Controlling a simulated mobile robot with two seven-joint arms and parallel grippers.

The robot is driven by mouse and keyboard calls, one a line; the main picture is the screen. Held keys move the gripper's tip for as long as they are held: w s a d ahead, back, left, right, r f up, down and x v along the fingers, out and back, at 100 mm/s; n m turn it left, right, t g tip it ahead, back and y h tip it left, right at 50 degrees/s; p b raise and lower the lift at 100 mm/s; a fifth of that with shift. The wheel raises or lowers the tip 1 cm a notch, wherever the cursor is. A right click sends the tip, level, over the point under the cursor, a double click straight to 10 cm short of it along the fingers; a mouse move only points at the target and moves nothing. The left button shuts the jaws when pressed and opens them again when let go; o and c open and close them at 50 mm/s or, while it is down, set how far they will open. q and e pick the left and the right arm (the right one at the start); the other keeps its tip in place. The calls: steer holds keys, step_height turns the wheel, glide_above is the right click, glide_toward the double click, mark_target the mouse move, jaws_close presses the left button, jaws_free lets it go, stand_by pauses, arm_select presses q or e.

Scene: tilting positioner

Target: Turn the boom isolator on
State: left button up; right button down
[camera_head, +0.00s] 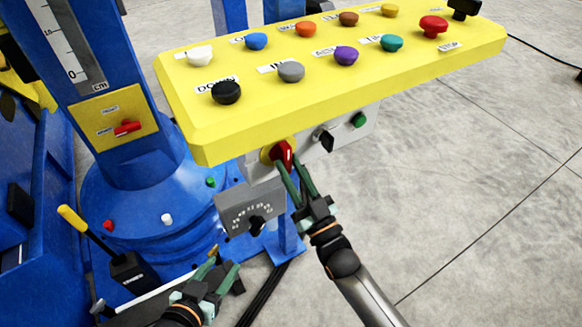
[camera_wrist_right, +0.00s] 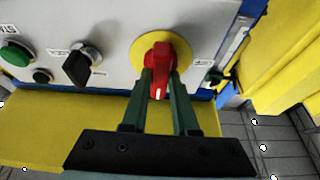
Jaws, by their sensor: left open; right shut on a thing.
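The boom isolator appears to be the red rotary switch (camera_head: 282,154) on a yellow round plate, on the grey box under the yellow button panel. In the right wrist view the red handle (camera_wrist_right: 157,66) stands roughly upright, with a white mark near its lower end. My right gripper (camera_head: 293,172) is shut on this handle, one finger on each side. Its fingers (camera_wrist_right: 166,92) also show in the right wrist view. Labels beside the switch are too small to read. My left gripper (camera_head: 222,270) is open and empty, low near the blue base.
The yellow panel (camera_head: 330,95) with several coloured buttons overhangs the switch. A black selector (camera_head: 324,139) and a green button (camera_head: 360,120) sit to its right. A grey dial plate (camera_head: 250,206) is below left. A yellow-handled lever (camera_head: 85,230) stands at left. Floor at right is clear.

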arm_select(q)
steer(key=shift+w+r, duration=0.1)
steer(key=shift+r, duration=0.1)
arm_select(e)
steer(key=c, duration=0.7)
jaws_free()
arm_select(q)
steer(key=s+f+g, duration=0.1)
steer(key=f, duration=0.1)
steer(key=s+f+g, duration=0.1)
steer(key=s+f, duration=0.1)
steer(key=shift+p, duration=0.35)
arm_select(e)
steer(key=v, duration=1.2)
steer(key=shift+s+f, duration=0.15)
steer(key=shift+s, duration=0.1)
arm_select(q)
steer(key=shift+w+d+r, duration=0.1)
steer(key=shift+r, duration=0.05)
